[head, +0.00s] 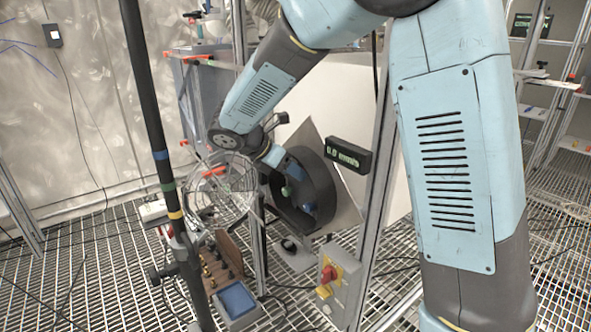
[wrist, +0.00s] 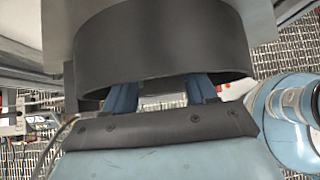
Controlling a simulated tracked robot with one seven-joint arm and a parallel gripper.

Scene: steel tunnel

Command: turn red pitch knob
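A red rotary knob (head: 328,274) sits on a yellow plate on a grey box, low at the centre of the head view. No label on it is readable, so I cannot tell if it is the pitch knob. The knob is not seen in the wrist view. My gripper is well above and left of this knob, at the black ring-shaped housing (head: 318,185). In the wrist view, the two blue fingers of my gripper (wrist: 163,95) stand apart beneath the dark ring (wrist: 165,45). I see nothing held between them; the ring hides part of the fingers.
A wire fan cage (head: 222,190) stands left of the ring. A small display (head: 348,155) with green digits is at its upper right. A dark pole (head: 150,110) rises at the left. The grating floor (head: 90,260) is mostly open at far left.

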